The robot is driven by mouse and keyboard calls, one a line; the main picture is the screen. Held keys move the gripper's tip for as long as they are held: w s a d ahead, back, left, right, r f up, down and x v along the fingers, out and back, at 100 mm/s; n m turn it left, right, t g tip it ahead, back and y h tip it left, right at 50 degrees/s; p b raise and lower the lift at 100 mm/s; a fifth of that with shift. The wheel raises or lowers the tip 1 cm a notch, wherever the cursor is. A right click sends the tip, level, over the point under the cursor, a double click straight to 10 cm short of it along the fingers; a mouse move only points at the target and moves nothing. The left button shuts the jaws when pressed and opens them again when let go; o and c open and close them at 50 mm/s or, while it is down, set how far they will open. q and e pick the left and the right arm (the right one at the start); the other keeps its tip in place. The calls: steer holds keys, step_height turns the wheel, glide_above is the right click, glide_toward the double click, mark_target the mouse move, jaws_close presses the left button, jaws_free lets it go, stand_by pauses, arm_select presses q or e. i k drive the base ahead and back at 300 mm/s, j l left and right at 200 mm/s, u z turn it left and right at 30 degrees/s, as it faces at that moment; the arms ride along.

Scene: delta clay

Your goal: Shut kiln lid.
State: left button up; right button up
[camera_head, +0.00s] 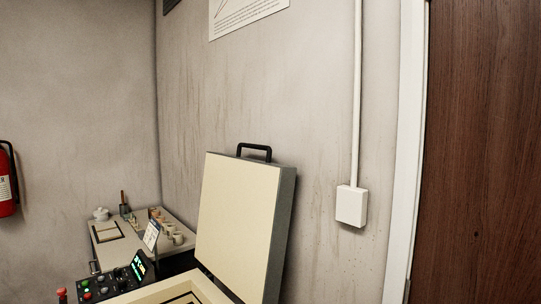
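The kiln lid (240,222) is a cream panel with grey sides, standing raised and leaning slightly back near the wall. A black handle (254,150) is on its top edge. Below it, the cream rim of the kiln (160,292) shows at the bottom edge of the view, with a dark opening partly cut off by the frame. Neither of my grippers is in view.
A control panel (118,282) with a lit screen and buttons is left of the kiln. Behind it, a bench (110,252) holds several small pots. A wall box (351,205) with conduit and a brown door (480,150) are at the right.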

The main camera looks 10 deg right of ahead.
mark_target(246, 206)
steer(key=i+l, duration=0.65)
steer(key=i, duration=0.15)
